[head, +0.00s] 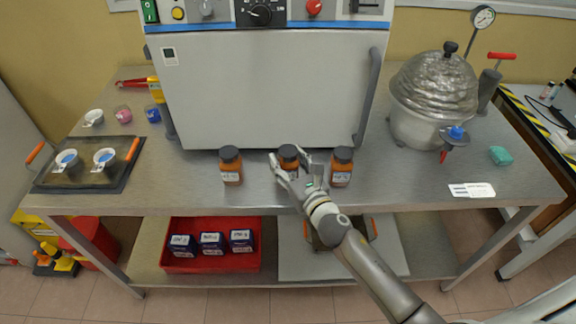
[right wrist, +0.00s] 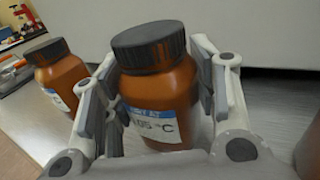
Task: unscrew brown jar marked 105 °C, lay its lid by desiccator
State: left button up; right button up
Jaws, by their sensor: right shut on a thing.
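The brown jar marked 105 °C (right wrist: 160,90) stands upright with its black lid (right wrist: 148,44) on, and it is the middle one of three brown jars in the head view (head: 289,156). My right gripper (head: 290,170) is shut around the jar's body, with one finger on each side in the right wrist view (right wrist: 155,100); the lid is above the fingers. The desiccator (head: 420,115), a pale vessel with a domed grey cover, stands at the right of the bench. My left gripper is not in view.
Brown jars stand close on the left (head: 231,168) and right (head: 341,168) of the held jar. A large oven (head: 265,95) is behind. A tray (head: 75,180) with two cups lies at the left. White labels (head: 472,190) and a green item (head: 501,155) lie near the desiccator.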

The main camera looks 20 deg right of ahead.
aim_at(289, 152)
jog(key=shift+r, duration=0.2)
jog(key=shift+r, duration=0.25)
jog(key=r, duration=0.1)
jog(key=r+p, duration=0.1)
jog(key=r, duration=0.1)
jog(key=shift+s+r+p, duration=0.25)
jog(key=shift+s+p, duration=0.05)
jog(key=shift+p, duration=0.05)
jog(key=s+r, duration=0.8)
jog(key=s, duration=0.5)
jog(key=shift+s+a+r+p, duration=0.2)
jog(key=shift+r+p, duration=0.15)
jog(key=shift+p, duration=0.05)
jog(key=o, duration=0.5)
jog(key=c, duration=0.8)
